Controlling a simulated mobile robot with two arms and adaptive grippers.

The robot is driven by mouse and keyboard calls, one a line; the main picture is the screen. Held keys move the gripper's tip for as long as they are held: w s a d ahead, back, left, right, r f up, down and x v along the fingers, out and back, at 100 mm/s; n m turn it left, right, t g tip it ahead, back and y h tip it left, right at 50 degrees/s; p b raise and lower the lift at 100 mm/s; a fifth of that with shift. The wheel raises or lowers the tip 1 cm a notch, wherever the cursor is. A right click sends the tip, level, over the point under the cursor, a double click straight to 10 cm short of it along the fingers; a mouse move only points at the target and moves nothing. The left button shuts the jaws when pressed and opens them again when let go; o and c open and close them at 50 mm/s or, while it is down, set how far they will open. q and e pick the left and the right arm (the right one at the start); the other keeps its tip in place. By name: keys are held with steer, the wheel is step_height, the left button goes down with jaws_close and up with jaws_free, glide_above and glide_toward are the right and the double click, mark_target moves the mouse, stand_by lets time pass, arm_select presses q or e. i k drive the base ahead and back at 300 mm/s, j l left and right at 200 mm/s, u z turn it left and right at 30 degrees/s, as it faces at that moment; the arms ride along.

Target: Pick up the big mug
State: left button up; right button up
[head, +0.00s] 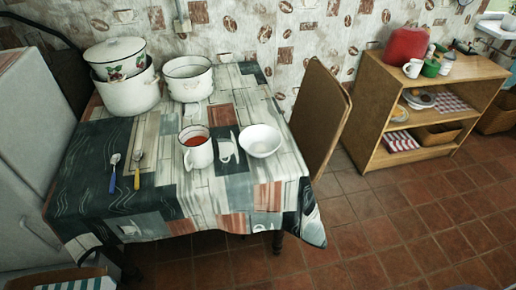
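A white enamel mug (198,154) stands upright on the table (160,196), with reddish contents inside. It is the largest mug that I see on the table. A smaller white mug (412,69) stands on top of the wooden shelf at the right. Neither of my grippers is in view, and nothing is holding the mug.
A white bowl (260,142) stands right of the mug. White pots (188,80) (128,94) stand behind it. Two spoons (113,172) (137,170) lie at the left. Floor shows at the right.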

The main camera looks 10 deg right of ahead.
mark_target(195, 140)
steer(key=i+l+u, duration=0.1)
steer(key=u, duration=0.3)
steer(key=l+u, duration=0.35)
steer(key=i+l+u, duration=0.1)
steer(key=u, duration=0.3)
steer(key=l+u, duration=0.35)
steer(key=i+j, duration=0.05)
steer(key=j, duration=0.05)
